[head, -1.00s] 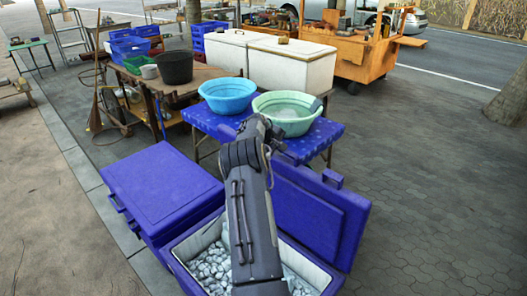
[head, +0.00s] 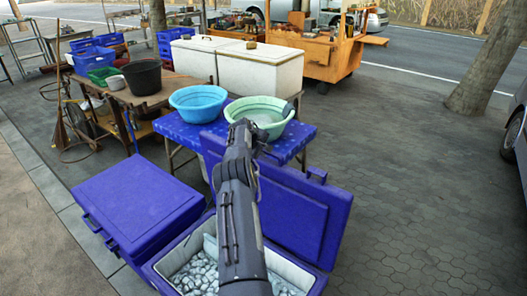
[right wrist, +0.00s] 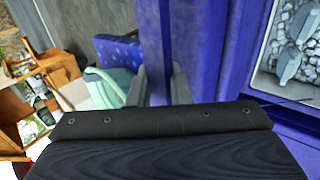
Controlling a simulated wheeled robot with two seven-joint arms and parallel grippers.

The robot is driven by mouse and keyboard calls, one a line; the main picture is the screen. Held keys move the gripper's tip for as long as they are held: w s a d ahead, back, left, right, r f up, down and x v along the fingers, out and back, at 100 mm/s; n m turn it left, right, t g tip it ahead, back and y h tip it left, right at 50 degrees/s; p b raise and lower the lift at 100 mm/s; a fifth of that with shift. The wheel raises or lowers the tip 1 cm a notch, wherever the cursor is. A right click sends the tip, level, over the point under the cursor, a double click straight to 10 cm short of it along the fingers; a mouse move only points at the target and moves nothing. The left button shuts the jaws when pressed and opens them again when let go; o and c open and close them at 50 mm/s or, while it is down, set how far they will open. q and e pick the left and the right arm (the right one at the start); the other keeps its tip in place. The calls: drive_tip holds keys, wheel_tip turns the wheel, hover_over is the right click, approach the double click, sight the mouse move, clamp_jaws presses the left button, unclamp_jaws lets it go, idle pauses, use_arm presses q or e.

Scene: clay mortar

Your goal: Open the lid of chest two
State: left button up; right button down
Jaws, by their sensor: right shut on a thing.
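A blue chest (head: 152,268) stands open in the lower middle of the head view, with ice inside. Its blue lid (head: 300,215) stands raised, leaning back on the far right side. My right arm reaches over the chest to the lid's top edge, and the wrist end hides part of the lid. In the right wrist view my right gripper (right wrist: 157,88) is shut on the edge of the lid (right wrist: 215,40), with a finger on either side. Ice and fish (right wrist: 292,45) show beyond the lid there. A second blue chest (head: 135,205) stands closed on the left. My left gripper is out of view.
Behind the lid stands a blue-covered table (head: 203,130) with a blue basin (head: 197,103) and a green basin (head: 258,104). White freezers (head: 262,75) and an orange cart (head: 325,55) stand farther back. The paving (head: 420,190) on the right is clear.

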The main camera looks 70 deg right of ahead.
drive_tip(key=c, duration=1.4)
unclamp_jaws()
drive_tip(key=shift+w, duration=0.1)
drive_tip(key=shift+w+a+r+b, duration=0.15)
drive_tip(key=shift+a+r+b, duration=0.15)
drive_tip(key=shift+r+b, duration=0.05)
drive_tip(key=b+v, duration=0.2)
drive_tip(key=v, duration=0.4)
drive_tip(key=shift+a+r, duration=0.2)
drive_tip(key=shift+r, duration=0.15)
drive_tip(key=shift+a+f, duration=0.1)
